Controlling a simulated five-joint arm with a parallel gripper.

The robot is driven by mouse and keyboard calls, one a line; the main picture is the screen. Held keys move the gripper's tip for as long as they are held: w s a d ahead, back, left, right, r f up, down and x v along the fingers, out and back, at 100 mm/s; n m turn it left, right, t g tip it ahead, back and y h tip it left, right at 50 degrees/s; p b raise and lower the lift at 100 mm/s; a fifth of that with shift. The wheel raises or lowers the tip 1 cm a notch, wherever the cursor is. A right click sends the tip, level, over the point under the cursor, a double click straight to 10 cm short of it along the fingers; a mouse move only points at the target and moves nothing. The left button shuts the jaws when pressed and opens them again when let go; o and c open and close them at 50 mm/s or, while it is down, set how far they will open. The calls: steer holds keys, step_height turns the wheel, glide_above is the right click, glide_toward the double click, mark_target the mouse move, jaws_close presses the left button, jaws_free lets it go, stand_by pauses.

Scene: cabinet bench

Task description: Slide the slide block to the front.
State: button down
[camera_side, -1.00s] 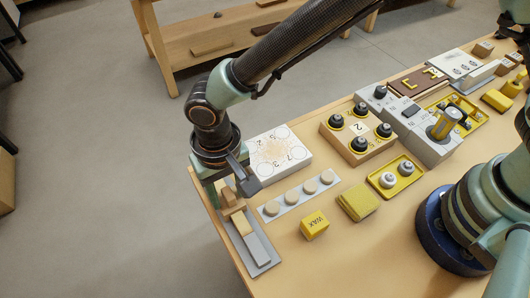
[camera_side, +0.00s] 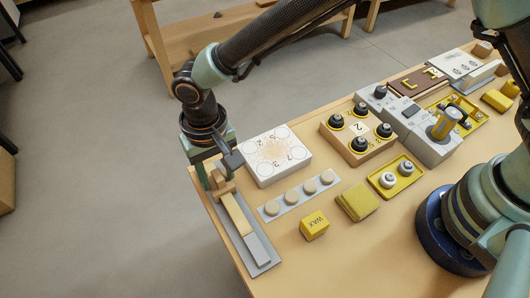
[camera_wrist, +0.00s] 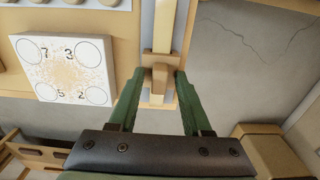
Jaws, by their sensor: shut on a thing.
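The slide block (camera_side: 222,187) is a small wooden block with an upright knob. It sits near the upper-left end of its track (camera_side: 262,255), a grey base with a pale wooden strip, in the side view. In the wrist view the slide block (camera_wrist: 160,64) is at the centre, between my fingertips. My gripper (camera_side: 215,172) is shut on the slide block's knob, with its green fingers (camera_wrist: 160,80) on either side. Part of the knob is hidden behind the gripper in the side view.
A white number tile (camera_side: 275,155) lies right of the gripper. A grey strip with several round pegs (camera_side: 300,196) lies beside the track, with a yellow wax block (camera_side: 314,226) nearby. The bench edge runs close along the track's left side; floor lies beyond it.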

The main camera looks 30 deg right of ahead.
steer(key=shift+s+f, duration=0.1)
steer(key=shift+f, duration=0.45)
steer(key=c, duration=0.9)
jaws_free()
steer(key=r, duration=1.1)
steer(key=shift+w+r, duration=0.2)
steer(key=shift+d, duration=0.1)
